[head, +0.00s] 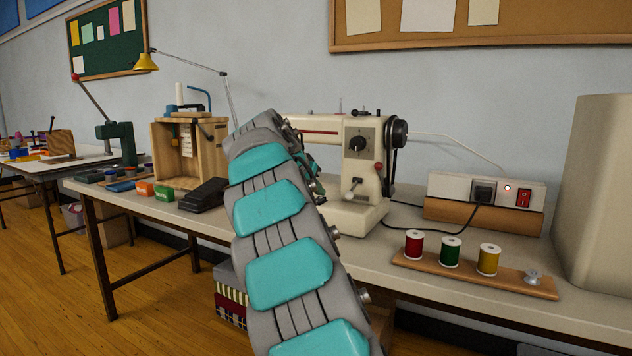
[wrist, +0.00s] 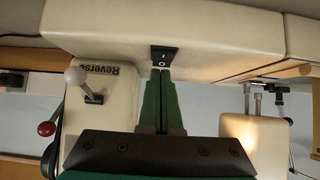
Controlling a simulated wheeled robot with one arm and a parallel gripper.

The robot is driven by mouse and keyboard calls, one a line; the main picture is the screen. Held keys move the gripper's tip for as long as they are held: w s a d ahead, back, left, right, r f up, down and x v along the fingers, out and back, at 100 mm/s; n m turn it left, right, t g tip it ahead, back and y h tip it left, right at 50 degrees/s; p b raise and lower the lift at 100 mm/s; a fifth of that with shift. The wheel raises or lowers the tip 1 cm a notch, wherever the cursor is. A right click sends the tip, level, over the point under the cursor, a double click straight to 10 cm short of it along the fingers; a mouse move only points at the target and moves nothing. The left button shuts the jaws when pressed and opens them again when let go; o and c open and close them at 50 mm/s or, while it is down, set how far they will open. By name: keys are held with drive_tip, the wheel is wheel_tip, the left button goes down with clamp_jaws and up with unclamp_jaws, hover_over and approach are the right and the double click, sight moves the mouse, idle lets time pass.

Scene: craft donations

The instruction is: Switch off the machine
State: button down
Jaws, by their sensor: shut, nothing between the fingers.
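The machine is a cream sewing machine (head: 345,130) on the table, partly hidden by my arm in the head view. In the wrist view it appears upside down, with its base (wrist: 95,25) at the top. A black rocker switch (wrist: 163,57) marked I and O is set in the base. My gripper (wrist: 161,71) is shut and empty, its green fingertips right at the switch's edge. I cannot tell whether they touch it. A warm glow shows on the machine's needle end (wrist: 245,130). My arm hides the gripper in the head view.
A white power box (head: 455,187) holds a black plug, a lit indicator and a red switch (head: 523,198). A thread rack (head: 515,277) stands in front with three spools. A black foot pedal (head: 204,195) and wooden box (head: 165,160) are left. A reverse lever (wrist: 80,80) is beside the fingers.

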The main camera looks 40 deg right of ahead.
drive_tip(key=shift+w+f+p, duration=0.1)
drive_tip(key=shift+p, duration=0.3)
drive_tip(key=shift+d+f+y, duration=0.1)
drive_tip(key=shift+f+y, duration=0.1)
drive_tip(key=shift+y, duration=0.1)
drive_tip(key=shift+d+r, duration=0.1)
drive_tip(key=shift+w+d+r+p, duration=0.2)
drive_tip(key=shift+w+d+p, duration=0.05)
drive_tip(key=shift+d+p, duration=0.3)
idle(0.3)
